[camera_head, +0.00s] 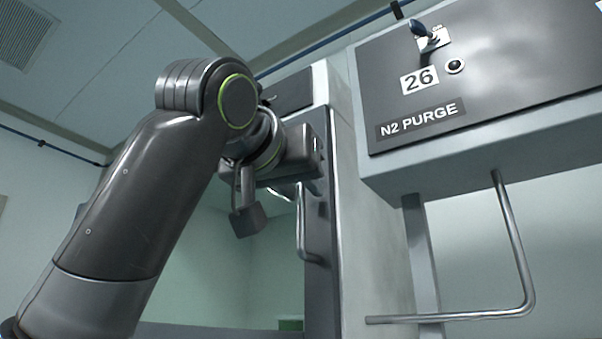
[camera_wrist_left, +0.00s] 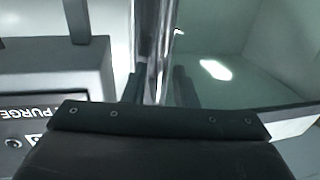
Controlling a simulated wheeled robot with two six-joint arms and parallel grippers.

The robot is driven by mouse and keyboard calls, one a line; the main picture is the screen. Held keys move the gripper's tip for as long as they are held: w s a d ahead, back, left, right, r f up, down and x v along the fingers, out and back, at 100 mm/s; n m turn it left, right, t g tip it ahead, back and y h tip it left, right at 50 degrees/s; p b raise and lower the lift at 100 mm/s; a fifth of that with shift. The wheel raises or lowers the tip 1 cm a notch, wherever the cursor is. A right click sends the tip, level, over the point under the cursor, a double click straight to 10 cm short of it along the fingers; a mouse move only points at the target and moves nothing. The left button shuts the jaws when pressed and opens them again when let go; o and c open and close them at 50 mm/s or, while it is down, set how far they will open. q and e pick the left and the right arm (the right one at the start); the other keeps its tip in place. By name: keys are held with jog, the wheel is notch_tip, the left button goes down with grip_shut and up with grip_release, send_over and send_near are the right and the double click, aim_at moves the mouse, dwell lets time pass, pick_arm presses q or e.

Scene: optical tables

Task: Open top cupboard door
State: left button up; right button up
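A tall cupboard (camera_head: 368,200) stands behind my left gripper, with a dark-framed, greenish glass door and a vertical metal bar handle (camera_head: 301,225). The handle also shows in the left wrist view (camera_wrist_left: 158,45), running down to the gripper body. My left gripper (camera_head: 308,165) is at the upper part of this handle. Dark parts flank the bar in the wrist view, but whether the fingers touch it is unclear. A dark upper panel (camera_head: 292,93) shows partly behind my arm. The door looks closed. My right gripper is not in view.
A grey box with a dark "N2 PURGE" panel (camera_head: 490,75), numbered 26 and fitted with a key switch (camera_head: 424,34), hangs at the upper right. A bent metal rod (camera_head: 515,245) stands out below it. A blue pipe (camera_head: 320,45) runs near the ceiling.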

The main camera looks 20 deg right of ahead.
pick_arm(q)
jog(key=shift+w+d, duration=0.3)
jog(key=shift+c, duration=0.3)
grip_shut()
jog(key=shift+a, duration=0.15)
